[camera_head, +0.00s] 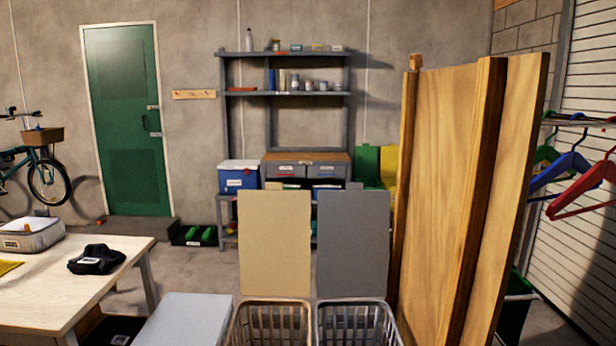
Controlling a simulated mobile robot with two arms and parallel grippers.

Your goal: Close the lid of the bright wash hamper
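Two wash hampers stand side by side at the bottom centre, cut off by the lower edge. The left one is the bright hamper (270,308), a beige slatted basket. Its cream lid (274,243) stands open, roughly upright, behind the basket. The right hamper (355,309) is greyer, and its dark grey lid (352,243) also stands upright and open. The lower parts of both baskets are out of frame. Neither of my grippers is in view.
A flat pale grey surface (185,318) lies left of the bright hamper. A light wooden table (110,262) holds a black cloth item (96,259) and a grey case (32,234). Tall wooden panels (440,190) stand close on the right. Open floor lies behind the lids.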

